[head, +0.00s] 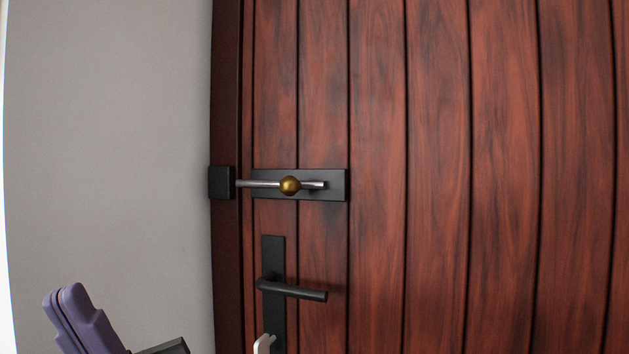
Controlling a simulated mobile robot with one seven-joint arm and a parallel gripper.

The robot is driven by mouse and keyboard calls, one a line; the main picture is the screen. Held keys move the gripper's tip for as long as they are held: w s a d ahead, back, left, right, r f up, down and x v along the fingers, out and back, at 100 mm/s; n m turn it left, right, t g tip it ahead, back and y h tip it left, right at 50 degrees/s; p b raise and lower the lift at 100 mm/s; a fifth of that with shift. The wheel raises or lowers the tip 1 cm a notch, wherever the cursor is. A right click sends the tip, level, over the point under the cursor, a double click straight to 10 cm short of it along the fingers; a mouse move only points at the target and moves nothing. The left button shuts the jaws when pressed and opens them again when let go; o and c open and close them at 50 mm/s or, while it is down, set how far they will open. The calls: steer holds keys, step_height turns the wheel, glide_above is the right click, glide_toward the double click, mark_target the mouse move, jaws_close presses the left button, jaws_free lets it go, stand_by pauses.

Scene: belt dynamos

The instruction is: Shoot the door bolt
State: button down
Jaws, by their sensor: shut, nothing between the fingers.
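The door bolt is a thin silver rod (258,184) lying level on a black backplate (338,186) on the red-brown wooden door. A round brass knob (290,185) sits near the middle of the rod. The rod's left end meets the black keeper block (221,182) on the door frame. I cannot tell how far it goes inside. My gripper (60,298), with purple fingers, is at the lower left, in front of the grey wall. Its fingers are shut together and empty. It is below and left of the bolt, apart from it.
A black lever handle (296,291) on a tall plate sticks out below the bolt. A small pale piece (264,344) shows at the bottom edge, mostly cut off. The dark frame (226,90) separates the door (440,150) from the bare wall (110,130). The door's right side is clear.

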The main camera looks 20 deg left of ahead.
steer(key=w+d+r+n+t+y, duration=0.1)
steer(key=w+d+r+n+t, duration=0.35)
steer(key=w+t, duration=0.3)
steer(key=m+t, duration=0.7)
steer(key=t, duration=1.8)
glide_toward(298, 185)
steer(key=v, duration=0.7)
steer(key=shift+w+d+f, duration=0.1)
steer(key=shift+d+f, duration=0.05)
steer(key=shift+f, duration=0.1)
steer(key=p+x, duration=0.1)
steer(key=x, duration=0.3)
steer(key=p+x, duration=0.1)
steer(key=x, duration=0.3)
steer(key=p+x, duration=0.1)
steer(key=x, duration=0.3)
steer(key=shift+a+r, duration=0.2)
steer(key=shift+a, duration=0.25)
steer(key=shift+w+a+f, duration=0.15)
steer(key=shift+a+f, duration=0.05)
steer(key=shift+a, duration=0.4)
